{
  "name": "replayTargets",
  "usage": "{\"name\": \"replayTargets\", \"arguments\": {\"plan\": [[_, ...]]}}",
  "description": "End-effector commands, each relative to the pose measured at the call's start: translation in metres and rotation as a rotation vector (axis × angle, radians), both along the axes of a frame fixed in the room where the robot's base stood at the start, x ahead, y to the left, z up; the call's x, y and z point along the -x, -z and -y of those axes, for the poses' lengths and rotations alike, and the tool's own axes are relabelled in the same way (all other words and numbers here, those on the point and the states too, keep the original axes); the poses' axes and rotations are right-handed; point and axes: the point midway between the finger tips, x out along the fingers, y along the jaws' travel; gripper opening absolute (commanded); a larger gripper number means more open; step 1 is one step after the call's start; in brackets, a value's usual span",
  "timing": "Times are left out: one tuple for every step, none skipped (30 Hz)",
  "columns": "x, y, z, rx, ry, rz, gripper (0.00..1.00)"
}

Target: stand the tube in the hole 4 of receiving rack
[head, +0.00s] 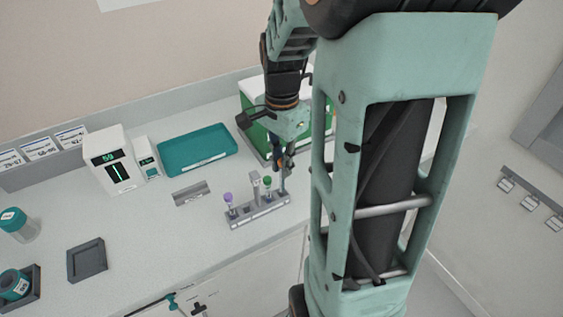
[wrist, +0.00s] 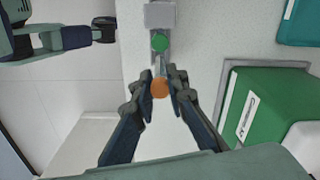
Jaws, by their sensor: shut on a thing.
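A grey rack (head: 246,218) stands near the front edge of the counter. It holds a purple-capped tube (head: 228,198) at its left end and a green-capped tube (head: 267,182) right of its grey post (head: 255,185). My gripper (head: 283,178) is over the rack's right end. In the wrist view its fingertips (wrist: 160,88) are shut on an orange-capped tube (wrist: 159,89), in line with the green cap (wrist: 159,43). The held tube's lower end is hidden, so I cannot tell whether it is inside a hole.
A green box (head: 257,137) stands behind my gripper, and it also shows in the wrist view (wrist: 272,115). A teal tray (head: 197,150), a small grey plate (head: 191,193) and a white device (head: 113,160) are farther left.

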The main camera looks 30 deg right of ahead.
Motion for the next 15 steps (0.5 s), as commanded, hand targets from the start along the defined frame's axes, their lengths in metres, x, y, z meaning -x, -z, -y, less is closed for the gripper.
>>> {"name": "replayTargets", "arguments": {"plan": [[0.0,0.0011,-0.0001,0.0,0.0,0.0,0.0],[0.0,0.0009,-0.0001,0.0,0.0,0.0,0.0],[0.0,0.0007,0.0,0.0,0.0,0.0,0.0],[0.0,0.0006,0.0,0.0,0.0,0.0,0.0],[0.0,0.0006,0.0,0.0,0.0,0.0,0.0],[0.0,0.0006,0.0,0.0,0.0,0.0,0.0],[0.0,0.0006,0.0,0.0,0.0,0.0,0.0],[0.0,0.0008,0.0,0.0,0.0,0.0,0.0],[0.0001,0.0011,0.0,0.0,0.0,0.0,0.0],[0.0001,0.0015,0.0,0.0,0.0,0.0,0.0],[0.0001,0.002,0.0001,0.0,0.0,0.0,0.0],[0.0001,0.0029,0.0,0.0,0.0,0.0,0.0],[0.0001,0.0037,0.0,0.0,0.0,0.0,0.0],[0.0001,0.0046,0.0,0.0,0.0,0.0,0.0],[0.0001,0.0059,0.0,0.0,0.0,0.0,0.0]]}}
